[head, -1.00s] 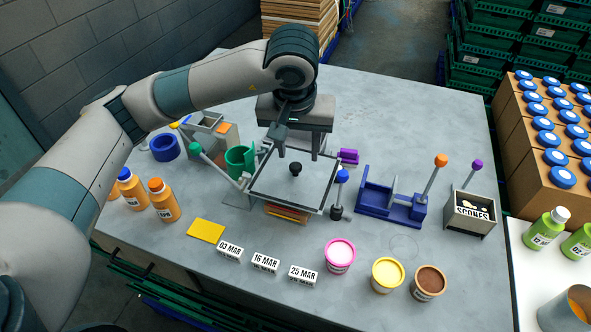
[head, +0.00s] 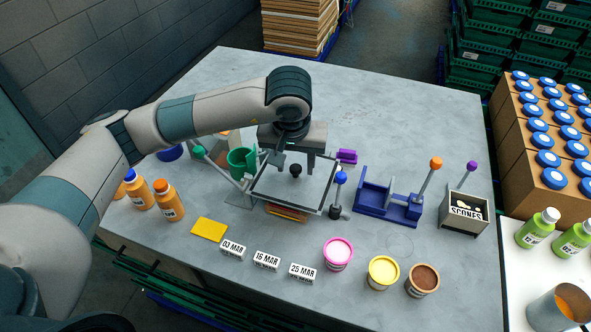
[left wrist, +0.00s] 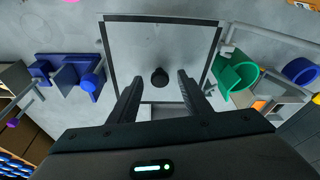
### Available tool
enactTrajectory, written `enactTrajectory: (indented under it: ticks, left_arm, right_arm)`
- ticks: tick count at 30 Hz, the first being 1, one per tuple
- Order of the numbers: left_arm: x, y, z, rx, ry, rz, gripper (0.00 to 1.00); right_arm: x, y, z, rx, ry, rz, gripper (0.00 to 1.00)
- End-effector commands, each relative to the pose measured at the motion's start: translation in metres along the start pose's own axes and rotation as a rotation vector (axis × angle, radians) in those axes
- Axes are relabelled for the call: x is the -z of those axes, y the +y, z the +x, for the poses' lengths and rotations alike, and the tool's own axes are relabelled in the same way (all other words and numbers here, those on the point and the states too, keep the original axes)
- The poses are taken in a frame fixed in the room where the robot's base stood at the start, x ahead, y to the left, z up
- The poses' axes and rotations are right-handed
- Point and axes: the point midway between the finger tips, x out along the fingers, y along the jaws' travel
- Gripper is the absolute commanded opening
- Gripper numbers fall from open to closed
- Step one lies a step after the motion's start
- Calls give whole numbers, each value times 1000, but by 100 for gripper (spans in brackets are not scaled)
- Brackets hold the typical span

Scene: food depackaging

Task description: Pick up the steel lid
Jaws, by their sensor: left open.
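The steel lid (head: 296,192) is a flat grey square plate with a dark rim and a black knob (head: 295,170) in its middle. It lies level on a low stand in the middle of the table. My left gripper (head: 296,162) is open just above the knob. In the left wrist view the lid (left wrist: 160,36) fills the top middle. There the knob (left wrist: 160,77) shows between and slightly ahead of the two fingers (left wrist: 159,92), touching neither as far as I can see. My right gripper is in no view.
A green cup (head: 241,161) stands left of the lid and a blue-knobbed lever (head: 341,178) close on its right. A blue fixture (head: 388,205) stands further right. Date blocks (head: 267,261) and tubs (head: 338,253) line the front. The back of the table is clear.

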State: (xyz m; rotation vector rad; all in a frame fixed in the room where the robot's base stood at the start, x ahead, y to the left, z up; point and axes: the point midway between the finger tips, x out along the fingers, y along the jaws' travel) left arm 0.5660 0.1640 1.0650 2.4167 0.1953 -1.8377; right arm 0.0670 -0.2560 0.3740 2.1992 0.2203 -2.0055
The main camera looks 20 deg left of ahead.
Motion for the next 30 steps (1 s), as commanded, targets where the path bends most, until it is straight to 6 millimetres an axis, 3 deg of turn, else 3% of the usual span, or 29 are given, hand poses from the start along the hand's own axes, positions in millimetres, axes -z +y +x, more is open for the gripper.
enactTrajectory:
  ticks: [16, 22, 30]
  left_arm:
    - [0, 0, 4, 1, 1, 0, 44]
    - [0, 0, 4, 1, 1, 0, 0]
    - [0, 0, 4, 0, 1, 0, 0]
  right_arm:
    - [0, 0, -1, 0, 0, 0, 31]
    - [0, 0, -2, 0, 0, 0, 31]
    - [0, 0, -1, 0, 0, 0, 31]
